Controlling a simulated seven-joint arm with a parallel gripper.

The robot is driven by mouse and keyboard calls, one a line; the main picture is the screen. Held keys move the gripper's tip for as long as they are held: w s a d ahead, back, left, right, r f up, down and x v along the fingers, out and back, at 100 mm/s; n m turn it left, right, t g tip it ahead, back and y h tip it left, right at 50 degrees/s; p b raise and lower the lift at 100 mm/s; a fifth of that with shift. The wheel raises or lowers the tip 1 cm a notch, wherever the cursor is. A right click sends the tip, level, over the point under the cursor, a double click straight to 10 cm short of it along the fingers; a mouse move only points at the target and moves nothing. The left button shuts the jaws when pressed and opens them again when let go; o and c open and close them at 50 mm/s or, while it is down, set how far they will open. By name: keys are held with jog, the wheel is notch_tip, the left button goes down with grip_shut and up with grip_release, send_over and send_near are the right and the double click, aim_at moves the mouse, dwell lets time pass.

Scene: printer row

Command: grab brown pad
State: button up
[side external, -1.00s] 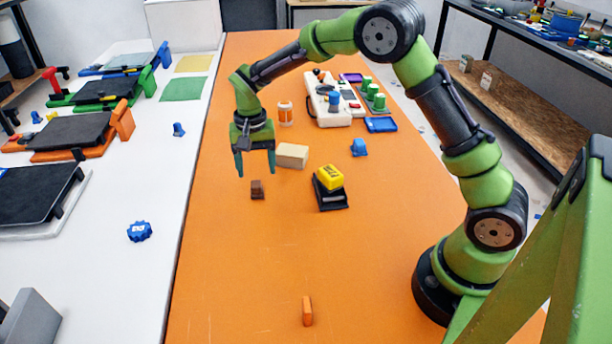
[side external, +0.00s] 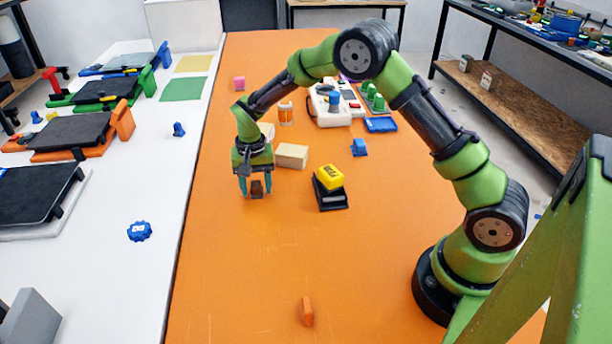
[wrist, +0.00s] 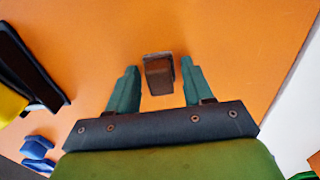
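The brown pad (side external: 257,189) is a small dark brown block on the orange table, left of the middle in the side view. It also shows in the wrist view (wrist: 158,75), just beyond and between my fingertips. My gripper (side external: 256,192) is low over the table with its two teal fingers apart, one on each side of the pad. In the wrist view the open fingers (wrist: 160,80) show a gap on either side of the pad. I cannot tell whether the fingertips touch the table.
A yellow-topped black stamp (side external: 329,187) stands to the right of the pad. A beige block (side external: 292,156) lies behind it. A blue piece (side external: 359,147) is farther right, and an orange block (side external: 307,311) lies near the front.

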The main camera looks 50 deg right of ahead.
jog(key=c, duration=0.8)
jog(key=shift+r, duration=0.15)
